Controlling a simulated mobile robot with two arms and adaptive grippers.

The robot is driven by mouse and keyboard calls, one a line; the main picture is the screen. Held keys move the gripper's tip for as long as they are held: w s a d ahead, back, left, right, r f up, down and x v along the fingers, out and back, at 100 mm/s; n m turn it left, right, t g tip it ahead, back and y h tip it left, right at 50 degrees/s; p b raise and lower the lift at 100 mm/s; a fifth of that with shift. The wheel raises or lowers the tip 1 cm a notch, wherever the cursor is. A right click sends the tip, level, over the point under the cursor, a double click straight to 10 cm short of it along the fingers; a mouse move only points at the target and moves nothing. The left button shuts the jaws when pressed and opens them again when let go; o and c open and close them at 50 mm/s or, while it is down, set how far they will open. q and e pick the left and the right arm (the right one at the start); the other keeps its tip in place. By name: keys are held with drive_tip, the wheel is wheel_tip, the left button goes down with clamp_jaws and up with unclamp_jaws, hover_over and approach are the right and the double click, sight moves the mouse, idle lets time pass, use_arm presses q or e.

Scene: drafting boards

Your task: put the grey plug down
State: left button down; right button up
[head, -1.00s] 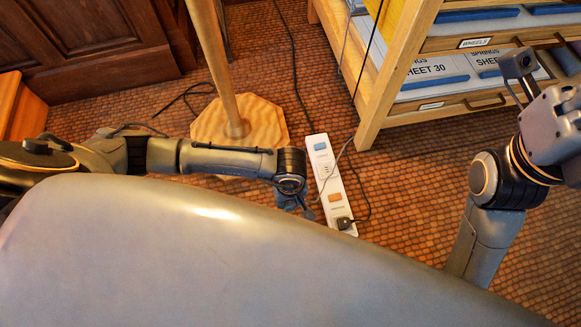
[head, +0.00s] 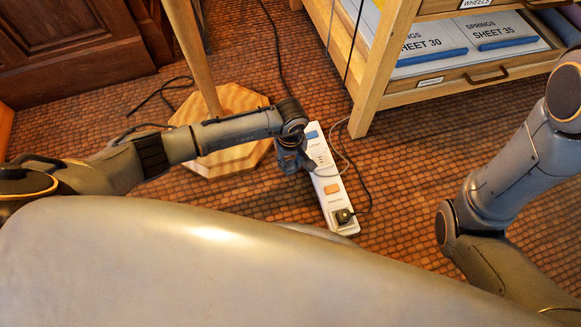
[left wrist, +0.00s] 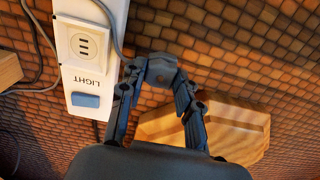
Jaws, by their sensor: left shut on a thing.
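My left gripper (head: 292,158) is over the left side of the white power strip (head: 335,195), near its blue-switch end. In the left wrist view my left gripper (left wrist: 157,78) is shut on the grey plug (left wrist: 162,67), held between the fingertips. The plug is apart from the socket marked LIGHT (left wrist: 82,42), which looks empty on the strip beside it. A grey cord runs from near the plug across the strip. In the head view the gripper mostly hides the plug. My right gripper is outside the view; only right arm links show.
A wooden stand base (head: 225,160) is left of the strip. A wooden drawer cabinet (head: 362,115) stands at the right. Dark cords lie across the brick-patterned floor.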

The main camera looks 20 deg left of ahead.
sight(291, 163)
use_arm(q)
drive_tip(key=shift+w+f+b, duration=0.15)
drive_tip(key=shift+f+b, duration=0.2)
drive_tip(key=shift+f, duration=0.1)
wheel_tip(291, 163, down, 3)
drive_tip(key=b, duration=0.2)
drive_tip(key=shift+r+b, duration=0.1)
drive_tip(key=shift+b, duration=0.25)
drive_tip(key=shift+r, duration=0.15)
drive_tip(key=c, duration=1.4)
unclamp_jaws()
drive_tip(key=shift+f, duration=0.2)
drive_tip(key=o, duration=0.5)
drive_tip(key=shift+c, duration=0.2)
drive_tip(key=shift+r, duration=0.1)
